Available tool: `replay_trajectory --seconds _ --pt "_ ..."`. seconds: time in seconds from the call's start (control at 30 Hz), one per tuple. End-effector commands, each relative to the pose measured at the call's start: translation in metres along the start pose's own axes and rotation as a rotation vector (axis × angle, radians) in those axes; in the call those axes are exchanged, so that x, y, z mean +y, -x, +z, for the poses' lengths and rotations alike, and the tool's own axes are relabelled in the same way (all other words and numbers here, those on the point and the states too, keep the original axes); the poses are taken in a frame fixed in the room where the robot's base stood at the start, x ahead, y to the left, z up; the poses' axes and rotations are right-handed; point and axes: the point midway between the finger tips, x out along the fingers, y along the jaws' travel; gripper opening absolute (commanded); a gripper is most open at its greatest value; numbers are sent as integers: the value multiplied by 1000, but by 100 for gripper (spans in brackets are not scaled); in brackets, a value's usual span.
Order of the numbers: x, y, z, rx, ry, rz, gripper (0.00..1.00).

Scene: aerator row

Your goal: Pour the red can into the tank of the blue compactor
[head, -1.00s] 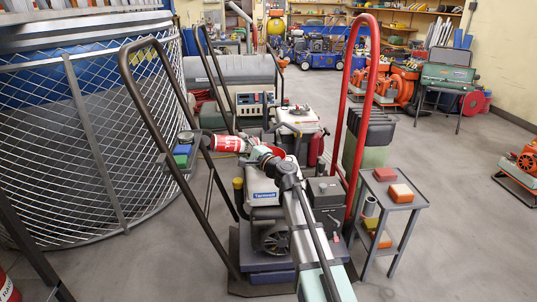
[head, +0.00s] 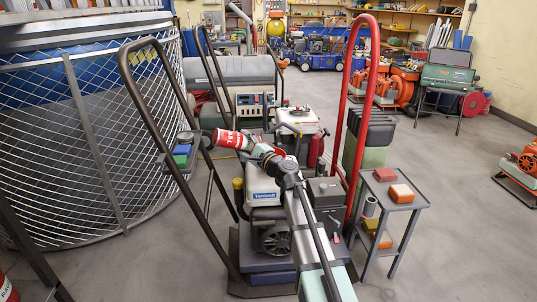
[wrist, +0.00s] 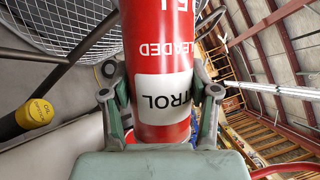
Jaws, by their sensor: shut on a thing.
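The red can (head: 232,139), with white lettering, lies nearly sideways in the air in the head view, its right end a little lower. My gripper (head: 256,149) is shut on it, and in the wrist view my gripper (wrist: 163,105) has a finger on each side of the can (wrist: 162,60). The blue compactor (head: 268,278) stands below my arm, with a white tank (head: 260,187) and a dark handle. A red rounded piece (head: 278,151) shows beside my gripper, above the tank; it is partly hidden. The tank's opening and the can's mouth cannot be made out.
The compactor's dark tall handle (head: 128,80) rises left of the can. A red handle (head: 370,60) stands at the right. A grey side table (head: 403,205) holds orange blocks. A large mesh cage (head: 90,150) fills the left. A yellow-capped post (head: 238,185) stands by the tank.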

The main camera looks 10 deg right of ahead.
Motion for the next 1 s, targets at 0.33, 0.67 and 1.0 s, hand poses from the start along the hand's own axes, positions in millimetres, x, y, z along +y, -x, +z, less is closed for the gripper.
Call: replay_trajectory --seconds 0.33,0.67,1.0 --pt "-5 0 -1 0 -39 -16 20" --pt "-9 0 -2 0 -76 -31 20" --pt "-13 1 -2 0 -115 -46 20"
